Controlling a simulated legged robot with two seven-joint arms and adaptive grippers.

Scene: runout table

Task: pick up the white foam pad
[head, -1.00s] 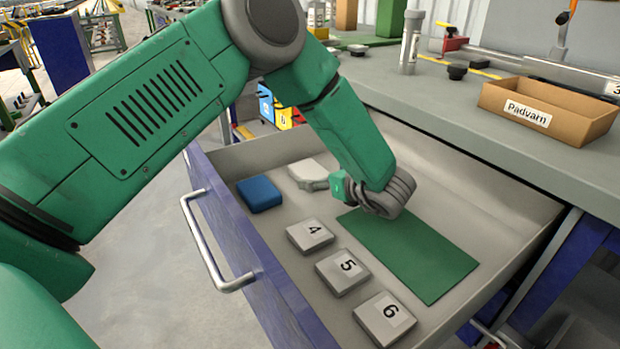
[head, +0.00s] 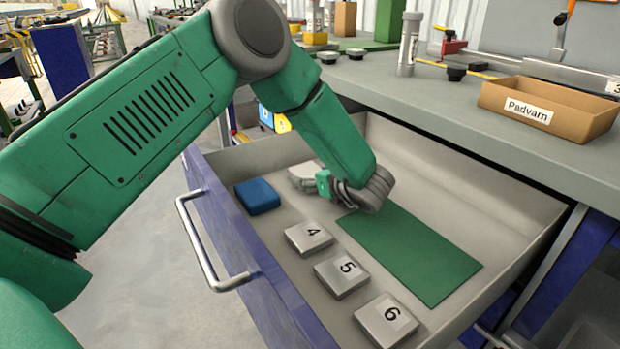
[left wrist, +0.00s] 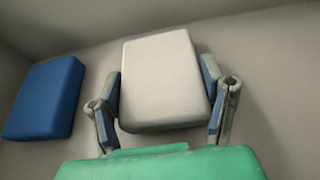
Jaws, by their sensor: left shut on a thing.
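The white foam pad (left wrist: 160,80) is in the open drawer, between the two fingers of my left gripper (left wrist: 162,100) in the left wrist view. The fingers are shut on its two sides. In the head view the pad (head: 301,173) shows only in part, behind my left gripper (head: 314,181), near the drawer's back left. I cannot tell whether the pad is clear of the drawer floor. My right gripper is not in view.
A blue pad (head: 257,196) lies left of the white one; it also shows in the left wrist view (left wrist: 43,98). Blocks numbered 4 (head: 308,238), 5 (head: 342,274) and 6 (head: 386,320) lie along the drawer's front. A green mat (head: 415,255) lies bare. A Padvarn box (head: 530,112) stands on the bench.

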